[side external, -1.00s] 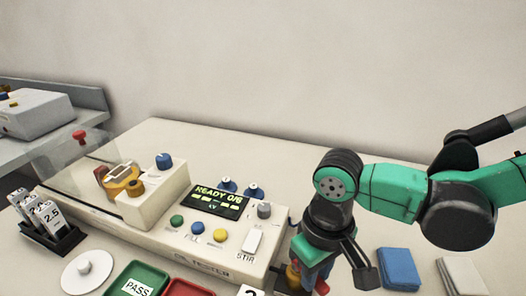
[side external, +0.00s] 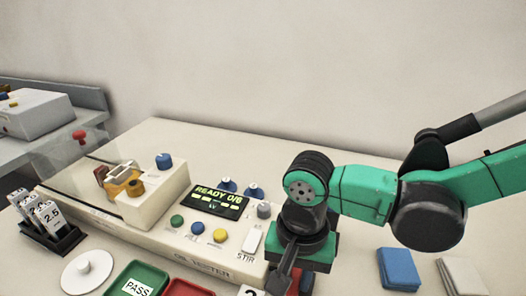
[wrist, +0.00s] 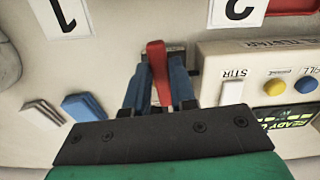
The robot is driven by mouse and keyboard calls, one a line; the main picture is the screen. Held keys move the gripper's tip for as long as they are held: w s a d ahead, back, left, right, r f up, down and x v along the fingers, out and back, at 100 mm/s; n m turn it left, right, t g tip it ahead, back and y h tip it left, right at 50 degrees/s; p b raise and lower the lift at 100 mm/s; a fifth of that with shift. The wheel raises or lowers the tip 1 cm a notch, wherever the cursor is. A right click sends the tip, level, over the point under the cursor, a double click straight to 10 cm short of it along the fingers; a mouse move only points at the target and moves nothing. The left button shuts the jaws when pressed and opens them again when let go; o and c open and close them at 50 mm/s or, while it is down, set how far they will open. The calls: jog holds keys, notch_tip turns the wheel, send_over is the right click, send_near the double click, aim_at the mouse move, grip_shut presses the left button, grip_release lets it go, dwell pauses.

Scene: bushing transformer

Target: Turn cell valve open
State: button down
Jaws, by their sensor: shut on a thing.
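The red valve handle (wrist: 157,62) shows in the wrist view, pointing away from my gripper body. My gripper (wrist: 158,88) is shut on the red handle, with one blue finger on each side of it. In the side external view my gripper (side external: 292,272) is low at the right end of the oil tester (side external: 150,235), and my wrist hides most of the valve there. The valve body under the handle is mostly hidden in both views.
The tester's display (side external: 220,199) reads READY 0/6. A white STIR switch (side external: 252,238) and several knobs sit close beside my gripper. A blue cloth (side external: 398,268) and a pale cloth (side external: 461,278) lie to the right. Green (side external: 140,281) and red (side external: 188,289) trays stand in front.

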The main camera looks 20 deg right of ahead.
jog(key=shift+w+a+m, duration=0.1)
jog(key=shift+w+m, duration=0.05)
jog(key=shift+m, duration=0.35)
jog(key=c, duration=0.7)
grip_release()
jog(key=shift+r, duration=2.85)
